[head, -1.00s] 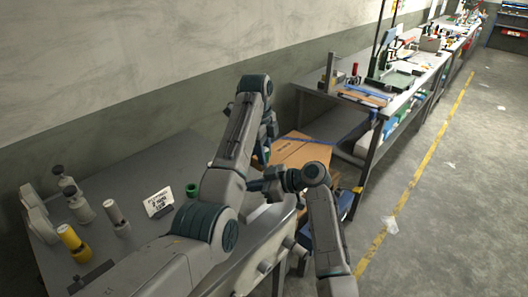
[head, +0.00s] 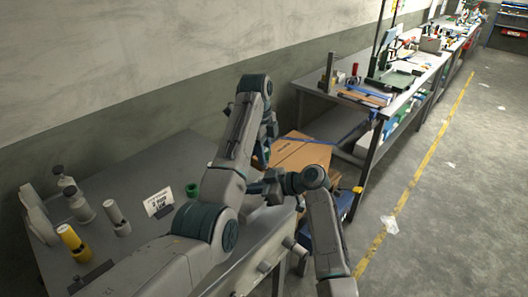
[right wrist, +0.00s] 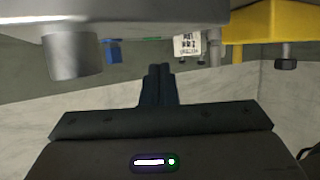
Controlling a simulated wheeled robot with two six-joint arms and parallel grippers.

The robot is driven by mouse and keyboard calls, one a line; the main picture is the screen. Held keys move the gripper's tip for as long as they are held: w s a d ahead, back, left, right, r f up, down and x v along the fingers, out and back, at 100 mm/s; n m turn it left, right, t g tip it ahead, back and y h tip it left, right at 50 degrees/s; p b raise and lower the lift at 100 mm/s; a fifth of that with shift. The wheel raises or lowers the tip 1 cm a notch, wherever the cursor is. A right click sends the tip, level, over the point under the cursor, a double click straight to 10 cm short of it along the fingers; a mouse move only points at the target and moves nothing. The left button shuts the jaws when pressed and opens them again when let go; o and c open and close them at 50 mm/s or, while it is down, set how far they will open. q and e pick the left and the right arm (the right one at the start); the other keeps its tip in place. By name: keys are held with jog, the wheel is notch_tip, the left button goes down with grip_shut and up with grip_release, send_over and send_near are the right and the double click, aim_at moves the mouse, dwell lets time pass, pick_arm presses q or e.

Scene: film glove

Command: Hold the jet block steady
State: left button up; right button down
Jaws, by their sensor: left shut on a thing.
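My left gripper (head: 264,156) points down at the right end of the grey bench, beyond my forearm. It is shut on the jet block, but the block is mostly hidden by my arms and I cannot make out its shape. My right arm comes in from the lower right, and its wrist lies close to the left gripper. In the right wrist view my right gripper (right wrist: 157,86) shows two dark fingers close together, with nothing visible between them.
The grey bench (head: 130,180) holds a white sign card (head: 158,203), a green ring (head: 192,190), a yellow bottle (head: 74,242) and grey bottles (head: 76,203). A cardboard box (head: 302,152) stands past the bench. The floor (head: 450,225) at right is mostly clear.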

jog(key=shift+f, duration=0.6)
jog(key=shift+f, duration=0.8)
